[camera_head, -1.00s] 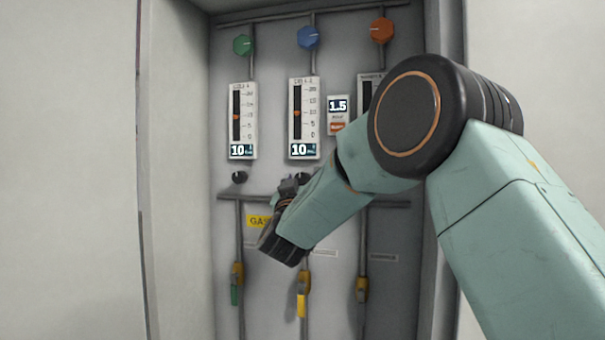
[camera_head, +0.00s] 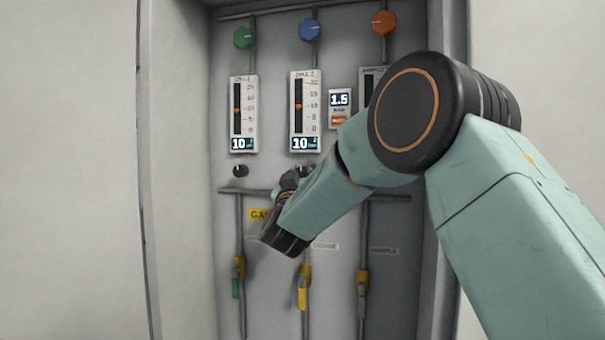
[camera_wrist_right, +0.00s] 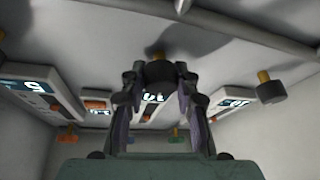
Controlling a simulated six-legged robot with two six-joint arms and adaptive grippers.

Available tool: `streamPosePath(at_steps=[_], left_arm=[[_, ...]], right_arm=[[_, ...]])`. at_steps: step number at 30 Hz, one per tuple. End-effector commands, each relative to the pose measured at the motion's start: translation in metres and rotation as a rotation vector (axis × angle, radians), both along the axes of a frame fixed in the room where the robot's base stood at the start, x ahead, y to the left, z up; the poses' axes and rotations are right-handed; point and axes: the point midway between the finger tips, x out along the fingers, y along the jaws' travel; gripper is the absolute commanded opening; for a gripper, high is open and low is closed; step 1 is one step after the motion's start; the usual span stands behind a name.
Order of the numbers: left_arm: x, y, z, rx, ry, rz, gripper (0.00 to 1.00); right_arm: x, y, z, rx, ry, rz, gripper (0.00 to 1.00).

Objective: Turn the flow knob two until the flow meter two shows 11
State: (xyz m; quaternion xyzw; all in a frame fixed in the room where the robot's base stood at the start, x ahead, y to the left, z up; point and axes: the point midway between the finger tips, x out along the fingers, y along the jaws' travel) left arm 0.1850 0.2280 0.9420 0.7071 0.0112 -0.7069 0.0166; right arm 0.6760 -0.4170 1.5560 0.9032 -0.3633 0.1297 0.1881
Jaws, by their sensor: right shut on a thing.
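Flow meter two (camera_head: 304,127) is the middle white gauge, with an orange marker and a display reading 10. Flow knob two (camera_head: 304,169) is a dark knob below it, mostly hidden behind my right gripper. My right gripper (camera_head: 293,178) reaches up to it from below. In the right wrist view, the right gripper (camera_wrist_right: 160,88) is shut on the dark round knob (camera_wrist_right: 159,72), with a finger on each side. Flow meter two (camera_wrist_right: 154,98) shows there only partly, behind the fingers. My left gripper is not in view.
The left flow meter (camera_head: 243,128) also reads 10, with its dark knob (camera_head: 240,171) below. A small display (camera_head: 340,99) reads 1.5. My right arm hides much of the right meter (camera_head: 367,82).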

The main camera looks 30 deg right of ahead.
Motion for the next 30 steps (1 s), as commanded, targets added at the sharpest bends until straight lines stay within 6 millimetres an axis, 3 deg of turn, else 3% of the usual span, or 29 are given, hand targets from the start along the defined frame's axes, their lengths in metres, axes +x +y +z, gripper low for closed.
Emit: streamPosePath(at_steps=[14,25,26,30], left_arm=[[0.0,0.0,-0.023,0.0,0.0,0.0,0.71],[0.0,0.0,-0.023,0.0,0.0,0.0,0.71],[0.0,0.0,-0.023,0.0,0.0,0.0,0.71],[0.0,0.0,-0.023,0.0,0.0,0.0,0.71]], right_arm=[[0.0,0.0,-0.002,0.104,-0.128,0.001,0.0],[0.0,0.0,0.0,0.122,-0.144,0.001,0.0],[0.0,0.0,0.0,0.122,-0.144,0.001,0.31],[0.0,0.0,0.0,0.122,-0.144,0.001,0.43]])
